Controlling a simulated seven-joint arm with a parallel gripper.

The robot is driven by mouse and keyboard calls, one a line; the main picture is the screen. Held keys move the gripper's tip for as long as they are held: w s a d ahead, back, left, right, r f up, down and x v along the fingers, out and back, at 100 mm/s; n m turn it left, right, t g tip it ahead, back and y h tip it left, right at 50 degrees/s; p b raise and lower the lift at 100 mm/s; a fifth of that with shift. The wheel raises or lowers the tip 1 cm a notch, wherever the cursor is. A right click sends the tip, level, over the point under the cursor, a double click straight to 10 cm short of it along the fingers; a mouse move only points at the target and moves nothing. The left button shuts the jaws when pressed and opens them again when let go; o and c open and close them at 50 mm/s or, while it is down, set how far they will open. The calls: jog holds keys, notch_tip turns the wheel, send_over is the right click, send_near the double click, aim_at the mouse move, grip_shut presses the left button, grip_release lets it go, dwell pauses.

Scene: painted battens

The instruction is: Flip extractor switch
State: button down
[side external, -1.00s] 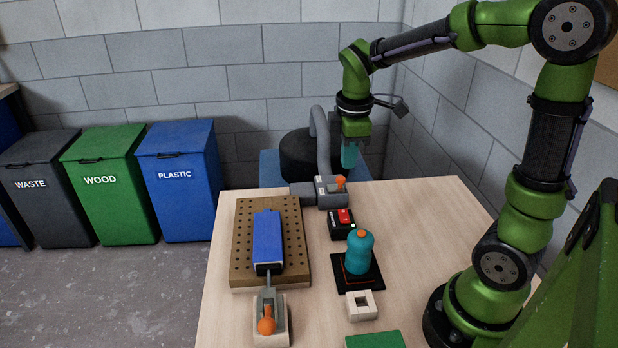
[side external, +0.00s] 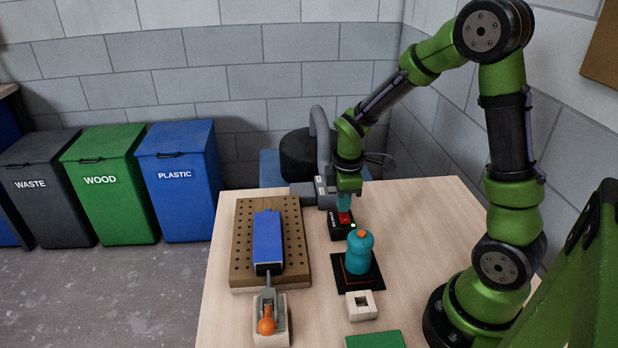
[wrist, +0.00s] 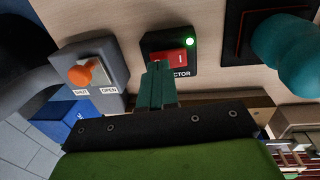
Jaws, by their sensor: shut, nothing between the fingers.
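The extractor switch is a black box (side external: 334,224) with a red rocker (side external: 344,218), on the table beyond the teal bottle. In the wrist view the red rocker (wrist: 183,57) shows a white "I" at its right side, and a green lamp (wrist: 190,41) glows on the box. My gripper (side external: 344,206) points down over the switch with its teal fingers together and empty. In the wrist view the fingertips (wrist: 158,66) cover the rocker's left part and some of the label, leaving "CTOR" readable. I cannot tell whether they touch the rocker.
A grey duct gate (wrist: 102,62) with an orange knob and SHUT and OPEN labels stands beside the switch. The teal bottle (side external: 360,255) stands on a black pad in front. A pegboard (side external: 241,250) holding a blue batten (side external: 267,238) lies left.

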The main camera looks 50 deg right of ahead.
jog(key=shift+f, duration=0.45)
jog(key=shift+w+d+f, duration=0.1)
jog(key=shift+f, duration=0.1)
jog(key=shift+s+a+r, duration=0.1)
jog(key=shift+s+a, duration=0.5)
jog(key=shift+r, duration=0.1)
